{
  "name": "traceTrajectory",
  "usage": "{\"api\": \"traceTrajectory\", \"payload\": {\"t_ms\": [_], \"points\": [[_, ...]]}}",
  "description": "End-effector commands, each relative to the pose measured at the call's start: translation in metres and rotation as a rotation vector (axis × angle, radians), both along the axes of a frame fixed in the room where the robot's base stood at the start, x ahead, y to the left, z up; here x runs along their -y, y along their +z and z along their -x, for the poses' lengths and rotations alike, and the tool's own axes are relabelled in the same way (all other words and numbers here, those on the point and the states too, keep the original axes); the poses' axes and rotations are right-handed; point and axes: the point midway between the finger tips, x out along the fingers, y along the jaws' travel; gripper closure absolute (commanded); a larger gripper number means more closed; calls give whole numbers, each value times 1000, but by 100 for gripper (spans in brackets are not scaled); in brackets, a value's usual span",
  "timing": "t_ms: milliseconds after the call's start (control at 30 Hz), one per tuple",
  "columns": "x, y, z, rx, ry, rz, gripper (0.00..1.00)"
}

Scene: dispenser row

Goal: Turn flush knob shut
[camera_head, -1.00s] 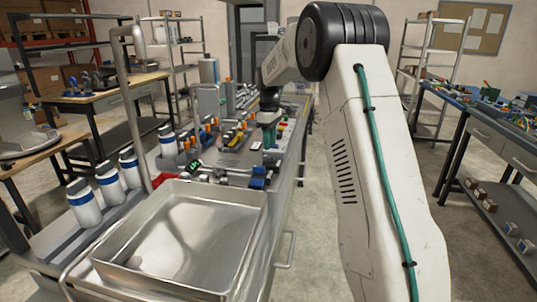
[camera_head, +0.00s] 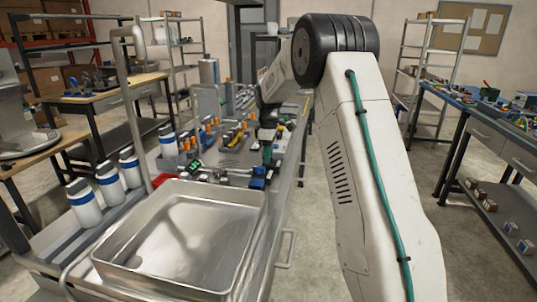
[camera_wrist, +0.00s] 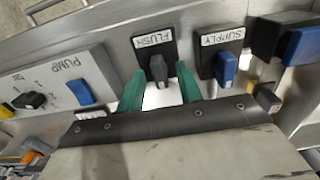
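The flush knob (camera_wrist: 158,68) is a dark grey knob on a black square plate labelled FLUSH, seen in the wrist view. My gripper (camera_wrist: 160,88) is open, with one green finger on each side of the knob's lower end. Gaps show between the fingers and the knob, and I cannot tell whether either touches it. In the head view my gripper (camera_head: 268,150) is small and sits over the bench near its right edge; the flush knob cannot be made out there.
To the right of the flush knob is a blue SUPPLY knob (camera_wrist: 225,68), close to the right finger. A PUMP panel (camera_wrist: 55,85) with a blue switch lies to the left. A steel tray (camera_head: 185,240) and white bottles (camera_head: 83,203) stand on the near bench.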

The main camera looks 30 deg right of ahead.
Motion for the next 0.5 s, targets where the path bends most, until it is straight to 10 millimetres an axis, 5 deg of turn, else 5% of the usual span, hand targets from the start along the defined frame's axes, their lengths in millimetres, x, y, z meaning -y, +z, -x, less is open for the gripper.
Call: {"api": "traceTrajectory", "payload": {"t_ms": [133,267,500], "points": [[0,0,0,0,0,0,67],[0,0,0,0,0,0,100],[0,1,0,0,-7,0,100]]}}
